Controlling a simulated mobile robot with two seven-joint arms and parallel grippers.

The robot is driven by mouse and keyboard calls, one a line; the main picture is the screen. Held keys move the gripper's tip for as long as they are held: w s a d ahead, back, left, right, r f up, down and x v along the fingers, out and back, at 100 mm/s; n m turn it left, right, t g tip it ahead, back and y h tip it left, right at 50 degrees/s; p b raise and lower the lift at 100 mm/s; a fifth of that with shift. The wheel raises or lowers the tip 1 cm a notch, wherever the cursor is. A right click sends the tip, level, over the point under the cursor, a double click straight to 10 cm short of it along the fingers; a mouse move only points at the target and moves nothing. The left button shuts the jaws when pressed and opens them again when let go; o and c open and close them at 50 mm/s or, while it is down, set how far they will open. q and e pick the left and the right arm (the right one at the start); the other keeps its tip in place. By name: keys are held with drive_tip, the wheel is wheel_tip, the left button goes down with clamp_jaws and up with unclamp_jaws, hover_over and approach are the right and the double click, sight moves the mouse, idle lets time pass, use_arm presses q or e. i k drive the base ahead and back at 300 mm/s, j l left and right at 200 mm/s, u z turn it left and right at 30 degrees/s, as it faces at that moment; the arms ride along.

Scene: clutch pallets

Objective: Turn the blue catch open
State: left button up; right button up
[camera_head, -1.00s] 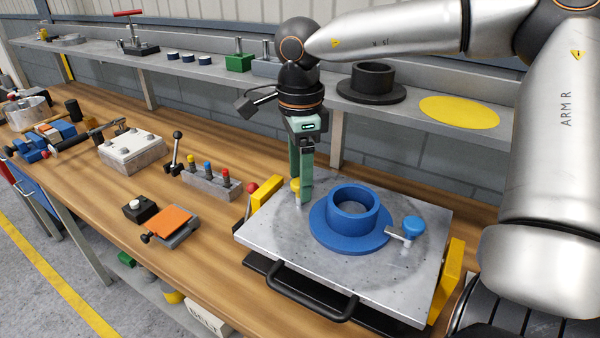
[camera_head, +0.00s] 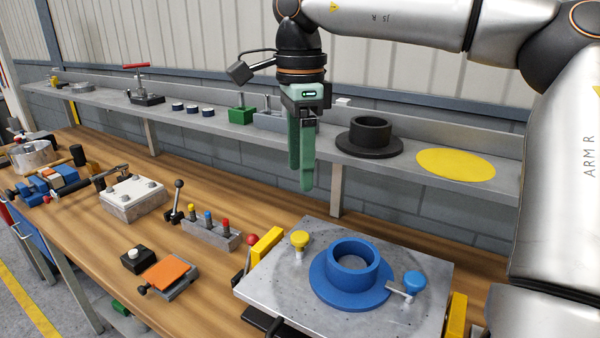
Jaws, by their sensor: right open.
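The blue catch (camera_head: 414,281) stands at the right of the metal pallet plate (camera_head: 280,296). Its metal arm points left and reaches the flange edge of the blue ring part (camera_head: 352,275). A yellow catch (camera_head: 299,240) stands at the plate's back left, beside the blue ring; its arm is hard to make out. My right gripper (camera_head: 303,188) hangs pointing down above and behind the yellow catch, clear of everything. Its green fingers are open and empty. The left gripper is not in view.
A shelf behind holds a black flanged ring (camera_head: 368,138), a yellow disc (camera_head: 456,164) and a green block (camera_head: 241,115). Yellow blocks (camera_head: 265,246) flank the plate. A grey block with coloured pegs (camera_head: 210,232) and an orange-topped fixture (camera_head: 168,272) stand left. The air above the plate is free.

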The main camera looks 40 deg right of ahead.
sight(414, 281)
drive_tip(key=k+j, duration=0.55)
drive_tip(key=j, duration=0.2)
drive_tip(key=k+j, duration=0.6)
drive_tip(key=j, duration=0.1)
